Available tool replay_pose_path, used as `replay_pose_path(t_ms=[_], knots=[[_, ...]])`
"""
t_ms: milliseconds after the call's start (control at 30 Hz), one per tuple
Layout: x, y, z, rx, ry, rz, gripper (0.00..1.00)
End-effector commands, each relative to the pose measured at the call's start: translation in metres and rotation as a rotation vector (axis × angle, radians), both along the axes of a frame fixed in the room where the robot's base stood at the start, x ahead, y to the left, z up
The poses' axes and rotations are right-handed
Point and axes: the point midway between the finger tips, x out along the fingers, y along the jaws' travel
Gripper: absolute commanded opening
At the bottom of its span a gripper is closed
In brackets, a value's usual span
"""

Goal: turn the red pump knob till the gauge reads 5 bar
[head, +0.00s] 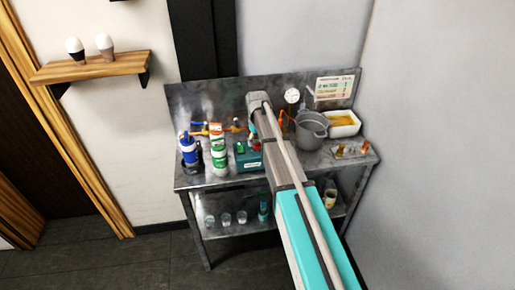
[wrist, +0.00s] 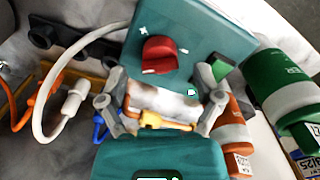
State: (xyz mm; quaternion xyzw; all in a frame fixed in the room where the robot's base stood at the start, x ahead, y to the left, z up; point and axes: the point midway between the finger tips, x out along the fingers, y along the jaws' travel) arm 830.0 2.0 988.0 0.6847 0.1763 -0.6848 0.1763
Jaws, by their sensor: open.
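The red pump knob (wrist: 160,55) sits on the face of a teal box (wrist: 187,30) in the wrist view. My gripper (wrist: 160,80) is open, with one finger on each side, and the knob appears just beyond the fingertips, roughly centred between them. I cannot tell whether the fingers touch the box; nothing is held. In the head view the teal pump box (head: 248,161) stands on the bench beside my arm, which hides most of my gripper. The round white gauge (head: 291,96) is at the back of the bench; its reading is too small to tell.
Green-and-white bottles (head: 219,160) stand close left of the box, and a blue container (head: 188,148) beyond them. A grey pot (head: 311,130) and a white tray (head: 343,117) are on the right. In the wrist view a white hose (wrist: 45,125) loops at left and a green bottle (wrist: 280,85) stands at right.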

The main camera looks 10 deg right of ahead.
Motion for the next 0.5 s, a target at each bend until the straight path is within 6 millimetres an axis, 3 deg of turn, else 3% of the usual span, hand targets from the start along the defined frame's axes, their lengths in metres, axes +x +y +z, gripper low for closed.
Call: replay_pose_path(t_ms=[200, 500], knots=[[0.000, 0.000, -0.016, 0.000, 0.000, 0.000, 0.84], [0.000, 0.000, -0.021, 0.000, 0.000, 0.000, 0.84]])
